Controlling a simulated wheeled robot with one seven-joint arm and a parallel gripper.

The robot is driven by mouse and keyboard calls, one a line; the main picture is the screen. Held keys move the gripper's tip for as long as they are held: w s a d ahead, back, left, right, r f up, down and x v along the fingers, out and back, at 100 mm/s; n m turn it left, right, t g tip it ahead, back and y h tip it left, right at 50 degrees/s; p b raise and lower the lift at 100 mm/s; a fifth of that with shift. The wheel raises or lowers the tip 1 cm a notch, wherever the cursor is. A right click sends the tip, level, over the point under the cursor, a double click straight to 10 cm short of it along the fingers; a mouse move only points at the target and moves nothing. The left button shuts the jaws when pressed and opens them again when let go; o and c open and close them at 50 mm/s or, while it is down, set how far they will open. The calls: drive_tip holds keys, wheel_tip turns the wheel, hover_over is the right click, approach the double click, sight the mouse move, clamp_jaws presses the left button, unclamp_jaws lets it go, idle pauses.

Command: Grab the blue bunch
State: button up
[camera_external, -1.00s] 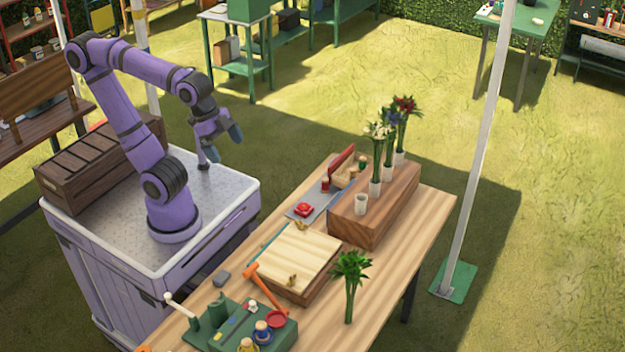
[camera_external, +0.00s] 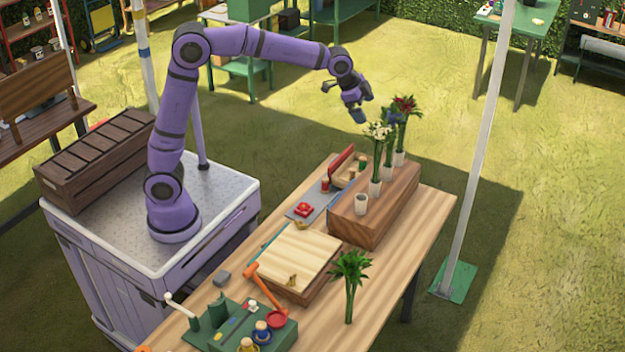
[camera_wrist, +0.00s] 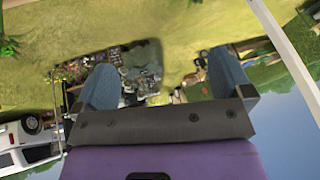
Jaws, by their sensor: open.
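The blue bunch (camera_external: 392,118) stands upright in a white holder on the wooden block, between a white bunch (camera_external: 378,131) and a red bunch (camera_external: 404,104). The white bunch partly hides it. My gripper (camera_external: 362,112) is raised in the air just left of the bunches, apart from the blue one as far as I can tell. It is open and empty. In the wrist view my gripper (camera_wrist: 164,85) shows two blue-grey fingers spread wide with no flower between them.
The wooden block (camera_external: 380,220) also carries an empty white cup (camera_external: 361,204). A green leafy bunch (camera_external: 350,275) stands at the table's near side. A white pole (camera_external: 480,150) rises right of the table.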

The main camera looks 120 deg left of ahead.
drive_tip(key=y, duration=0.1)
approach(392, 121)
drive_tip(key=a, duration=0.2)
drive_tip(key=shift+n+g, duration=0.3)
drive_tip(key=shift+g, duration=0.1)
drive_tip(key=x, duration=0.2)
drive_tip(key=s+x, duration=0.1)
drive_tip(key=x, duration=0.2)
drive_tip(key=shift+a+f, duration=0.1)
drive_tip(key=shift+f, duration=0.15)
drive_tip(key=shift+x, duration=3.05)
drive_tip(key=shift+w+d, duration=0.15)
drive_tip(key=shift+d, duration=0.1)
drive_tip(key=c, duration=1.3)
drive_tip(key=shift+r, duration=0.1)
